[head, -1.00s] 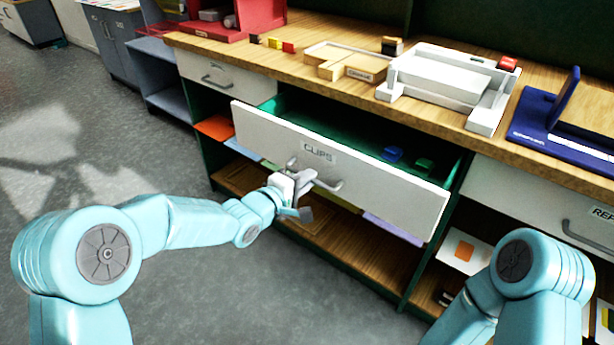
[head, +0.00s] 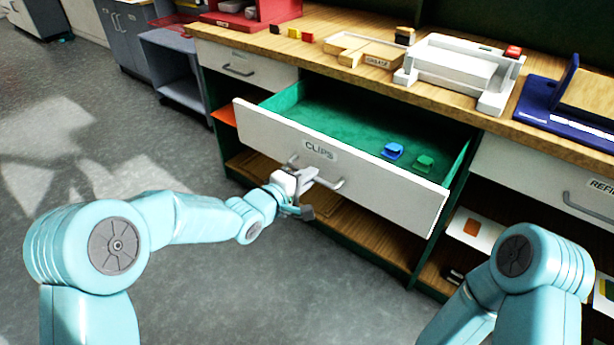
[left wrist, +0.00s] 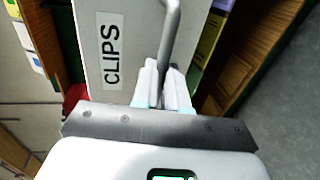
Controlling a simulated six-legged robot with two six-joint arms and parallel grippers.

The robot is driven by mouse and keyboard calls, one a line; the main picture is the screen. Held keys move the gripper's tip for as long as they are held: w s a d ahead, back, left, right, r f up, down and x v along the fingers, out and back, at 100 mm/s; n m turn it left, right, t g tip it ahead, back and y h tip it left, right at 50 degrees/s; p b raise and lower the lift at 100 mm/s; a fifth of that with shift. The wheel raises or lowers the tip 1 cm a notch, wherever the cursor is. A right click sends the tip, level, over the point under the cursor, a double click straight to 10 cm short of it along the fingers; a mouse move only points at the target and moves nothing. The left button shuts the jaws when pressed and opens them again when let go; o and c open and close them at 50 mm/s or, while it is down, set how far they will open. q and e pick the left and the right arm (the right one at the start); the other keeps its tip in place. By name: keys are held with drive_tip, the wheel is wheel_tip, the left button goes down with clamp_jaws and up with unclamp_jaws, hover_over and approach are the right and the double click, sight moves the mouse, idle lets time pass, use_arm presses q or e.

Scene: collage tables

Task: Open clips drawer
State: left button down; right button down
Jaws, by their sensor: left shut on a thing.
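The white clips drawer (head: 375,188) with the CLIPS label stands well open in the head view. Its green inside (head: 330,118) shows a blue clip (head: 392,151) and a green clip (head: 424,162) near the right side. My left gripper (head: 300,178) is at the drawer's front, shut on the grey bar handle (head: 335,183). In the left wrist view the fingers (left wrist: 164,85) close around the handle (left wrist: 169,40), beside the CLIPS label (left wrist: 111,55). My right arm shows at the lower right of the head view, but its gripper is out of sight.
The wooden worktop (head: 315,60) above holds a tan collage tray (head: 365,52), a white stand (head: 460,70) and a blue board (head: 565,115). Closed drawers flank the open one. Open shelves lie below. Grey floor (head: 130,130) is clear at left.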

use_arm(q)
drive_tip(key=shift+s+a+r, duration=0.1)
drive_tip(key=shift+a, duration=0.05)
use_arm(e)
drive_tip(key=shift+s+a, duration=0.25)
drive_tip(key=shift+s, duration=0.1)
use_arm(q)
drive_tip(key=c, duration=1.2)
unclamp_jaws()
use_arm(e)
drive_tip(key=shift+w, duration=0.1)
drive_tip(key=shift+d, duration=0.1)
